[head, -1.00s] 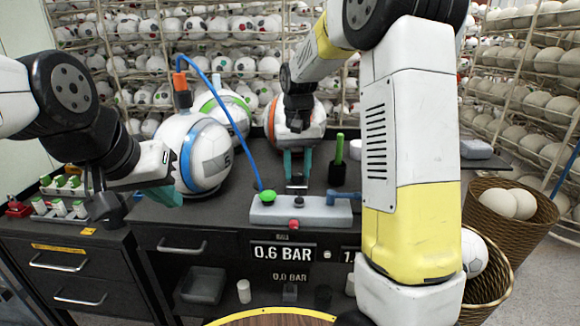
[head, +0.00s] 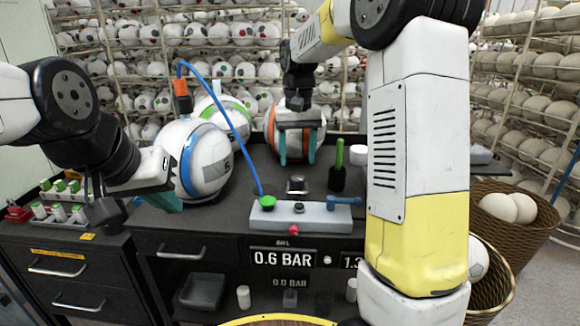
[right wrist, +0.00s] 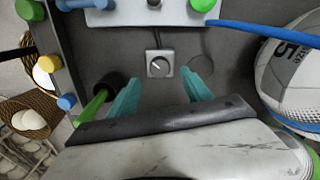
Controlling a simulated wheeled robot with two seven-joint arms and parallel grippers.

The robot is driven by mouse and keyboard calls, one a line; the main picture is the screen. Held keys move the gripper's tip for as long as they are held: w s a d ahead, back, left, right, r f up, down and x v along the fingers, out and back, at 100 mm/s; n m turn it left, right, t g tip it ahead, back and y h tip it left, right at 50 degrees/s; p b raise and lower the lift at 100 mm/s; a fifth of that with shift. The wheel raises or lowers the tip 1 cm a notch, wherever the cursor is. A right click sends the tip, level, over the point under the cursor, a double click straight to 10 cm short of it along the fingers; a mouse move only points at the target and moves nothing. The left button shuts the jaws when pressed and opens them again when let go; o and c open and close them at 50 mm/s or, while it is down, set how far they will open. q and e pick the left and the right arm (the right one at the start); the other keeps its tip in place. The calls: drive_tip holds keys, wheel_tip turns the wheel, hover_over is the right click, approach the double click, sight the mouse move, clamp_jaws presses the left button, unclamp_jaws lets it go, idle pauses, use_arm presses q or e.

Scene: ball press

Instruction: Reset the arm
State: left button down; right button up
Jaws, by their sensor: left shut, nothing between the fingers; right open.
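My right gripper (head: 297,158) hangs open and empty above the black bench (head: 235,228), behind the grey control panel (head: 300,217). In the right wrist view its teal fingers (right wrist: 162,90) are apart, with a small square knob unit (right wrist: 160,64) beyond them on the bench. My left gripper (head: 168,198) is shut and empty at the left, in front of the ball with the blue band (head: 205,160). It overlaps the ball in the head view; I cannot tell whether they touch.
A blue hose (head: 232,125) arches from an orange connector (head: 182,88) to the panel. A green-handled tool (head: 339,155) stands in a black holder. The green-banded ball (head: 235,112) and orange-banded ball (head: 270,125) stand behind. Baskets (head: 500,240) are at the right.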

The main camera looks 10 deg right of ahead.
drive_tip(key=shift+r, duration=0.85)
drive_tip(key=shift+s+d+r, duration=0.1)
drive_tip(key=shift+s+r, duration=0.15)
drive_tip(key=s+d+r+t+y, duration=0.1)
drive_tip(key=s+t, duration=0.2)
drive_tip(key=s, duration=0.9)
drive_tip(key=s+d+r+t+y, duration=0.1)
drive_tip(key=s+t, duration=0.2)
drive_tip(key=s, duration=0.8)
drive_tip(key=shift+s+d, duration=0.25)
drive_tip(key=shift+s, duration=0.1)
